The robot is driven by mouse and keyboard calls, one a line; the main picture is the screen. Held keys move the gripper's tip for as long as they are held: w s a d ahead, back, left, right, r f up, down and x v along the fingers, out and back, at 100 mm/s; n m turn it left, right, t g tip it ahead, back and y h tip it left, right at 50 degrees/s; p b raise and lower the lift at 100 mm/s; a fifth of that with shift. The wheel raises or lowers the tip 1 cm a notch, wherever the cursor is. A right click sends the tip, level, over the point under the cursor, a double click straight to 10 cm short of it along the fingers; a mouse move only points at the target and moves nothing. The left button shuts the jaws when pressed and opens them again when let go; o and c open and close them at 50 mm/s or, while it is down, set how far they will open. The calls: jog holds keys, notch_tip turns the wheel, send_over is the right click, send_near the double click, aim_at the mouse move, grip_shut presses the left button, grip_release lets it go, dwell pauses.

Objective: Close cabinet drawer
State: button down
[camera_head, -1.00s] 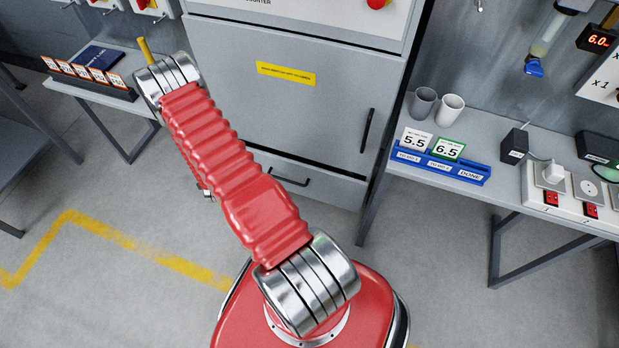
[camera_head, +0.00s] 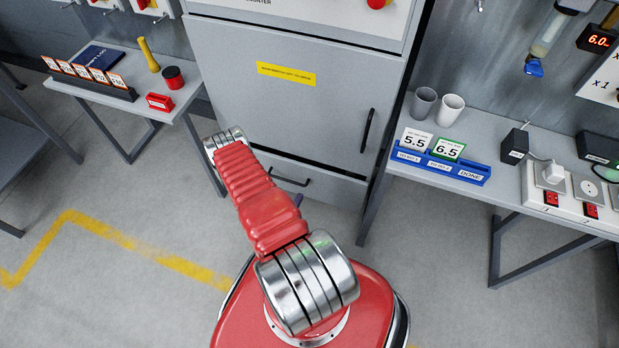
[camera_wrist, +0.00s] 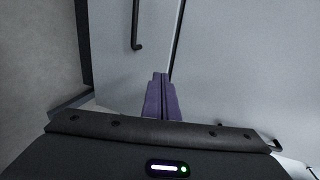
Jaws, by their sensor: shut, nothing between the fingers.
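The grey cabinet (camera_head: 285,110) stands at the back centre of the head view. Its drawer (camera_head: 335,190) is at the bottom, below the door, with a black bar handle (camera_head: 290,180). My arm hides part of the drawer, and I cannot tell whether it sticks out. In the wrist view my gripper (camera_wrist: 160,78) is shut and empty, its purple fingers together in front of pale grey panels. A black bar handle (camera_wrist: 137,28) shows above left of the fingers. In the head view the gripper is mostly hidden behind my arm.
A left table (camera_head: 125,87) holds a red box (camera_head: 160,102), a red and black cylinder (camera_head: 173,78) and a yellow-handled item (camera_head: 149,55). A right table (camera_head: 420,181) holds cups and a blue card tray (camera_head: 440,168).

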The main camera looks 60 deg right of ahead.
jog(key=shift+d, duration=0.15)
send_near(312, 171)
jog(key=x, duration=0.6)
jog(key=shift+s, duration=0.25)
dwell(0.4)
jog(key=shift+w+d, duration=0.1)
